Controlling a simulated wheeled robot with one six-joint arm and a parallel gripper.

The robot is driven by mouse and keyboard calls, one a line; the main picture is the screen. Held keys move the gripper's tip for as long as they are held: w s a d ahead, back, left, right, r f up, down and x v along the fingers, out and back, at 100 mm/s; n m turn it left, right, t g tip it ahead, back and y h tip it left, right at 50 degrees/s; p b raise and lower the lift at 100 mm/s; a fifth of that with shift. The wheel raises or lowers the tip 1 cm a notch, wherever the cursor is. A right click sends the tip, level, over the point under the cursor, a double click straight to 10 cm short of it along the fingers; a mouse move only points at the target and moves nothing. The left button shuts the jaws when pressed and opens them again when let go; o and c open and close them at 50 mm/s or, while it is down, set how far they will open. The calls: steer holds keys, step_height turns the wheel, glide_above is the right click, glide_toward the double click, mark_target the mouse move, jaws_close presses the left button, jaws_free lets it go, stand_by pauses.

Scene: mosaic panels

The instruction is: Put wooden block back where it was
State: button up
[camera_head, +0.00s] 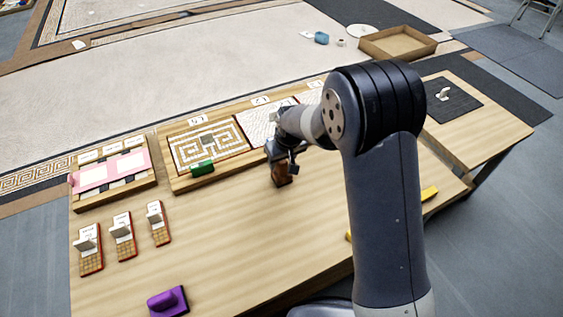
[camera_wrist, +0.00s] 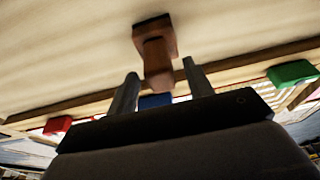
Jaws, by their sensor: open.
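The wooden block (camera_head: 281,176) is reddish brown and stands on the table in front of the mosaic panels. In the wrist view the wooden block (camera_wrist: 155,42) shows a wide dark base and a narrower handle pointing toward my gripper. My gripper (camera_head: 285,156) is just above the block in the head view. In the wrist view my gripper (camera_wrist: 161,84) is open, with one finger on each side of the handle's end. I see gaps between the fingers and the handle. My arm hides part of the panels behind.
A green block (camera_head: 202,168) sits at the front edge of the maze-patterned panel (camera_head: 208,145). Several card holders (camera_head: 123,237) and a purple block (camera_head: 168,301) stand at the left. A yellow block (camera_head: 429,193) lies right of my arm. The table (camera_head: 225,235) is clear in the middle.

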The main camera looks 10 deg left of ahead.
steer(key=p+v, duration=0.1)
steer(key=v, duration=0.8)
steer(key=shift+r, duration=0.4)
